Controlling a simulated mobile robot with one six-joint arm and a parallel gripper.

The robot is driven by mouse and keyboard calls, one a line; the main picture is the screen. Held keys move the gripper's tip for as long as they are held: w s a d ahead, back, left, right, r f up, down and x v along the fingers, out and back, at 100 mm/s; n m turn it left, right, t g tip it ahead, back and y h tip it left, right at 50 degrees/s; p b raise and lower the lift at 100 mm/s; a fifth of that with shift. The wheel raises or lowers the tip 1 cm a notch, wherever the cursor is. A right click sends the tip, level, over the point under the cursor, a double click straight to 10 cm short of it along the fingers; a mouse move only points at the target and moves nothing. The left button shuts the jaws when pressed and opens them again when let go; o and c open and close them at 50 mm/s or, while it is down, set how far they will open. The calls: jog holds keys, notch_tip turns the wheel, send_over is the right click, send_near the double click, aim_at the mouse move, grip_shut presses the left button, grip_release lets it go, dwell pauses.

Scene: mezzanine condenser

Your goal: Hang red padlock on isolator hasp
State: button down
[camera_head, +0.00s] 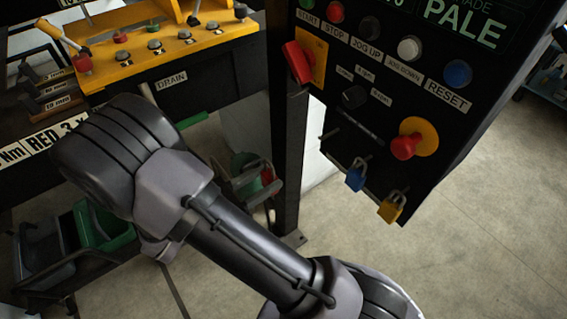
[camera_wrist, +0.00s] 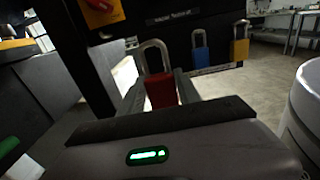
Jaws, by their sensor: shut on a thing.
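In the wrist view my gripper (camera_wrist: 161,98) is shut on the red padlock (camera_wrist: 162,90), holding its body between the fingers. Its grey shackle points up and away from me. In the head view my gripper and this padlock are hidden. A red isolator handle (camera_head: 298,62) on a yellow plate (camera_head: 318,66) sits at the panel's left edge; part of it shows at the top left of the wrist view (camera_wrist: 101,6). I cannot clearly make out the hasp. The held padlock appears below the panel's lower part, apart from the handle.
A blue padlock (camera_head: 356,176) and a yellow padlock (camera_head: 391,207) hang from pegs at the panel's lower edge. An empty-looking peg (camera_head: 331,133) is left of them. A red button (camera_head: 404,147) protrudes above. A dark post (camera_head: 288,160) stands left of the panel. Open floor lies below.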

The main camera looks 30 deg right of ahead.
jog(key=shift+a, duration=0.15)
jog(key=shift+r+p, duration=0.9)
jog(key=shift+p, duration=0.3)
jog(key=a+p, duration=0.3)
jog(key=a, duration=0.4)
jog(key=shift+s+a+r, duration=0.15)
jog(key=shift+s+a, duration=0.1)
jog(key=shift+s, duration=0.05)
jog(key=shift+d, duration=0.15)
dwell(0.3)
